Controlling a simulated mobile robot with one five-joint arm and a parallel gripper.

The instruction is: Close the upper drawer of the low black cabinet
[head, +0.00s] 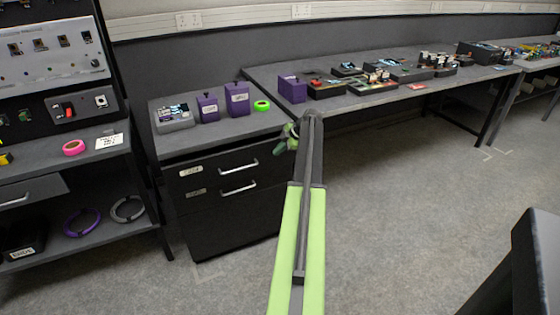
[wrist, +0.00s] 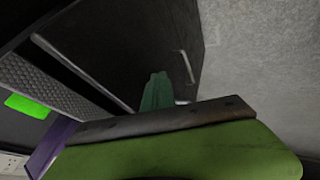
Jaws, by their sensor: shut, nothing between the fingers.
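The low black cabinet (head: 225,228) stands left of centre in the head view. Its upper drawer (head: 212,168) has a label and a silver handle. The lower drawer (head: 210,190) sits just below with a similar handle. A textured grey strip (wrist: 50,88) shows beside the dark fronts in the wrist view; how far the upper drawer stands out is hard to tell. My gripper (head: 280,150) is shut and empty, at the right end of the drawer fronts. Its green fingers (wrist: 157,90) overlap the dark front in the wrist view; contact cannot be told.
Purple boxes (head: 237,99), a grey tray (head: 172,118) and green tape (head: 262,105) stand on the cabinet top. A long desk (head: 340,103) with parts adjoins at right. A shelf unit (head: 110,150) stands at left. The grey floor (head: 400,220) at right is clear.

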